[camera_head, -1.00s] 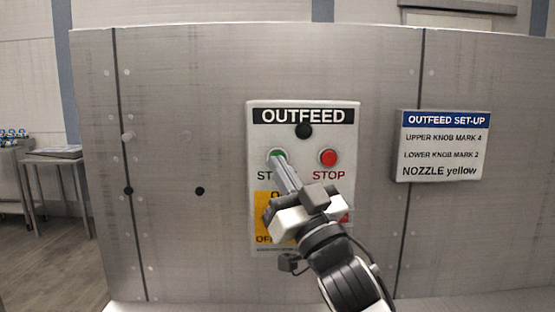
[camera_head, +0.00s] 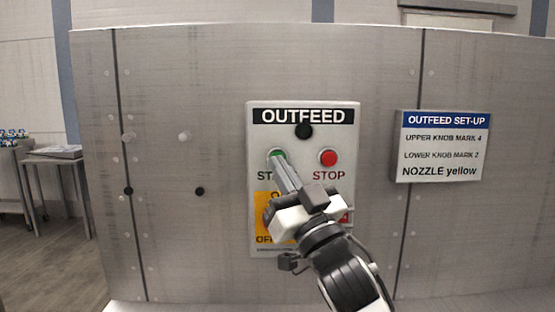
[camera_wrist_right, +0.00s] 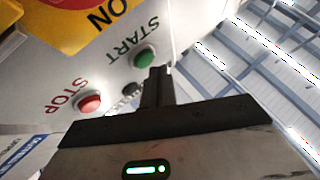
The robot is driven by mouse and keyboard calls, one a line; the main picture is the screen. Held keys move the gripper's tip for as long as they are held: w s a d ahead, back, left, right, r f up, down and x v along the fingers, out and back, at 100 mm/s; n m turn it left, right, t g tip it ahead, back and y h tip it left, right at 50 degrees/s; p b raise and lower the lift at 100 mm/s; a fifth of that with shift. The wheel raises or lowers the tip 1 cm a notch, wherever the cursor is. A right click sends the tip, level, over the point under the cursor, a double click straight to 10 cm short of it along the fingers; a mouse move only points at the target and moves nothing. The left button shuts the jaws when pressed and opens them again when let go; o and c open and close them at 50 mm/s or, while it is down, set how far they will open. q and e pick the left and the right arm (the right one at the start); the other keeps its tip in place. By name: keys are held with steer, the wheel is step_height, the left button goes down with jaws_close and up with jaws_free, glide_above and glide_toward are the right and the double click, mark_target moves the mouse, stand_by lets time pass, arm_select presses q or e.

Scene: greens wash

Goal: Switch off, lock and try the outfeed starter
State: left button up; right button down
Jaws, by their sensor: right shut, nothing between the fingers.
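The outfeed starter (camera_head: 355,110) is a pale panel on a grey metal wall. It has a green START button (camera_head: 277,154), a red STOP button (camera_head: 328,157) and a dark round lamp (camera_head: 304,131) under its title. A yellow plate (camera_head: 262,205) marked ON and OFF is lower left, mostly hidden behind my right gripper (camera_head: 280,161). That gripper is shut and empty, its fingertips at the START button. In the right wrist view the fingertips (camera_wrist_right: 158,72) are beside the green button (camera_wrist_right: 145,57), with the red button (camera_wrist_right: 90,103) to the left. My left gripper is out of view.
A sign (camera_head: 444,146) on the wall to the right reads upper knob mark 4, lower knob mark 2, nozzle yellow. A small metal table (camera_head: 55,160) stands at the far left. The wall left of the panel is mostly clear, with small studs and holes.

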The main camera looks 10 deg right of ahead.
steer(key=shift+w, duration=0.25)
steer(key=shift+w+d, duration=0.15)
steer(key=shift+w, duration=0.3)
stand_by(0.6)
steer(key=shift+s, duration=0.1)
steer(key=shift+s+a, duration=0.2)
steer(key=shift+s, duration=0.55)
steer(key=shift+p, duration=0.3)
steer(key=s, duration=0.2)
steer(key=s+a, duration=0.1)
steer(key=s, duration=0.2)
steer(key=shift+p, duration=0.35)
